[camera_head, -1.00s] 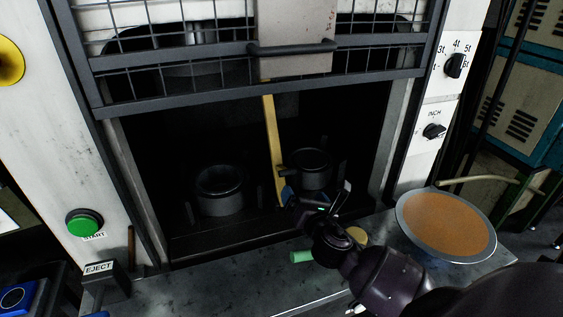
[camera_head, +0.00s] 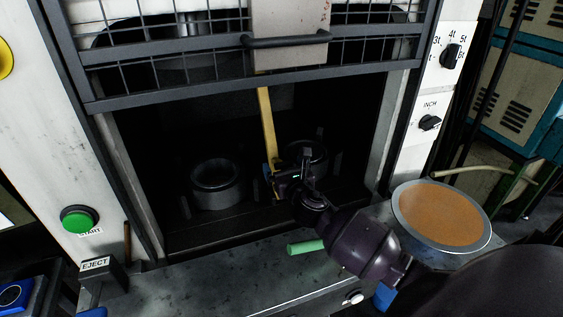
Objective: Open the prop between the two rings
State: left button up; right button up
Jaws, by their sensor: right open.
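The prop is a yellow bar (camera_head: 267,125) that stands nearly upright between the two rings, from the raised mesh guard down to the dark press bed. The left ring (camera_head: 216,188) is a dark grey cylinder on the bed. The right ring (camera_head: 306,152) is partly hidden behind my right gripper (camera_head: 284,178). My right gripper is open at the lower end of the yellow bar; I cannot tell whether its fingers touch the bar. My left gripper is not in view.
The mesh guard (camera_head: 250,80) with its handle hangs above the opening. A round pan with orange-brown contents (camera_head: 440,214) sits at the right. A green cylinder (camera_head: 305,247) lies on the front ledge. A green START button (camera_head: 78,219) and EJECT lever box (camera_head: 100,273) are at the left.

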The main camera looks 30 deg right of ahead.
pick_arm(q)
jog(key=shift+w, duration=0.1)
pick_arm(e)
jog(key=shift+x, duration=1.2)
jog(key=c, duration=1.3)
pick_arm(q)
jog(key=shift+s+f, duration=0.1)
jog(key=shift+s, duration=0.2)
pick_arm(e)
jog(key=shift+o, duration=0.2)
